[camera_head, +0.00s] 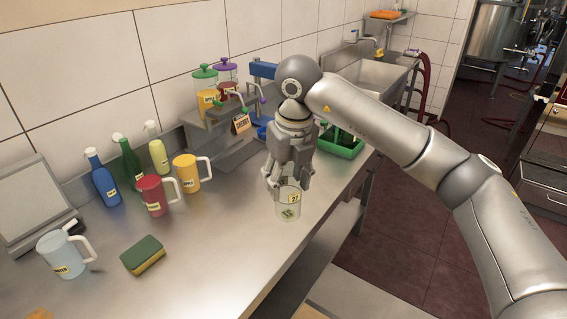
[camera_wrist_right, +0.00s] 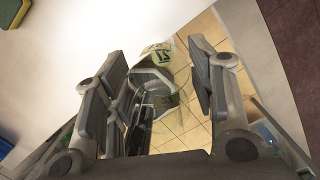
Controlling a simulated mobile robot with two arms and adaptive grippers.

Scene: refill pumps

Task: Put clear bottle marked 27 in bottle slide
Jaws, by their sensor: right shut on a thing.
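The clear bottle marked 27 (camera_head: 288,203) is a small see-through container with yellow labels, near the front edge of the steel counter. My right gripper (camera_head: 280,183) points down from above and is shut on its upper part. In the right wrist view, the bottle (camera_wrist_right: 158,78) with its 27 label is between the fingers of the gripper (camera_wrist_right: 165,90). I cannot tell whether its base touches the counter. I cannot make out the bottle slide for sure; my arm hides part of the area behind. My left gripper is not in view.
Blue (camera_head: 103,180), green (camera_head: 129,162) and pale yellow (camera_head: 157,149) bottles stand by the wall. Red (camera_head: 153,196), yellow (camera_head: 187,174) and clear (camera_head: 62,256) jugs and a sponge (camera_head: 143,255) are left. A green crate (camera_head: 345,145) lies behind my gripper. The counter's front middle is clear.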

